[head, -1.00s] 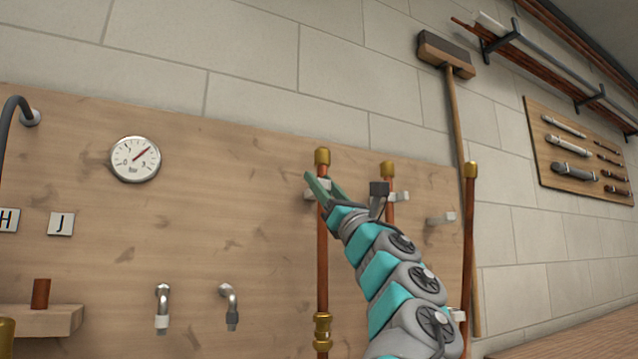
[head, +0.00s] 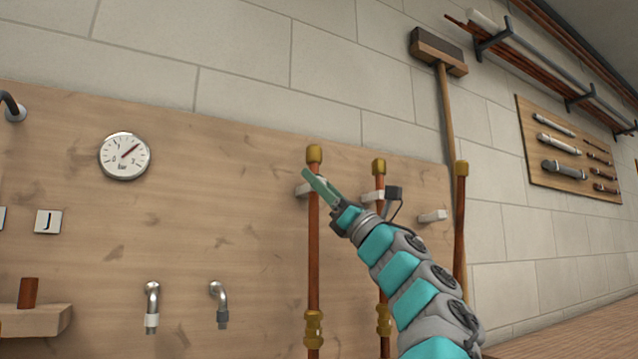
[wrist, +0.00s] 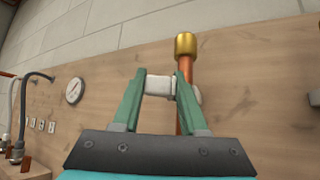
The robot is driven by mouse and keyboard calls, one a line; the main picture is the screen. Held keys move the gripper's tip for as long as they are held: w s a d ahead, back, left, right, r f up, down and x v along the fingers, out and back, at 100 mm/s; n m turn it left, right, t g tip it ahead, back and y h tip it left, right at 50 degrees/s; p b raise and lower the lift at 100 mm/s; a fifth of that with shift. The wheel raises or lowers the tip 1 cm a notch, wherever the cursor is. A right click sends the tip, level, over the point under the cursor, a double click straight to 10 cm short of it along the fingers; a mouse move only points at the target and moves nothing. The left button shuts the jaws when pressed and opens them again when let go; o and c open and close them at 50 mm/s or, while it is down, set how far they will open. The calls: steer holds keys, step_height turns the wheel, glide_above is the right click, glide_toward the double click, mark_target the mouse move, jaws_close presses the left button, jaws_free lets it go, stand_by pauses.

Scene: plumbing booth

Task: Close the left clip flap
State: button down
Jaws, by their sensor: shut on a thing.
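The left clip (head: 302,190) is white and sits on the left copper pipe (head: 314,250), just below its brass cap. In the wrist view the white clip (wrist: 160,86) lies between my two green fingers, and a bit of it shows right of the right finger. My gripper (head: 318,184) is at the clip in the head view; it also shows in the wrist view (wrist: 161,75), shut on the clip. The right finger partly covers the pipe (wrist: 185,65). The fingers hide part of the clip, so I cannot tell how far its flap is closed.
An empty white clip (head: 433,216) is further right, before a third pipe (head: 460,220). A gauge (head: 124,156) and two taps (head: 152,305) are left on the board.

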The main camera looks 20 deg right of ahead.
steer(key=shift+s+a, duration=0.1)
steer(key=shift+a, duration=0.1)
steer(key=c, duration=0.7)
jaws_free()
steer(key=shift+r, duration=0.1)
steer(key=shift+o, duration=0.9)
steer(key=shift+d, duration=0.1)
steer(key=shift+m+t+h, duration=0.3)
steer(key=shift+t+h, duration=0.2)
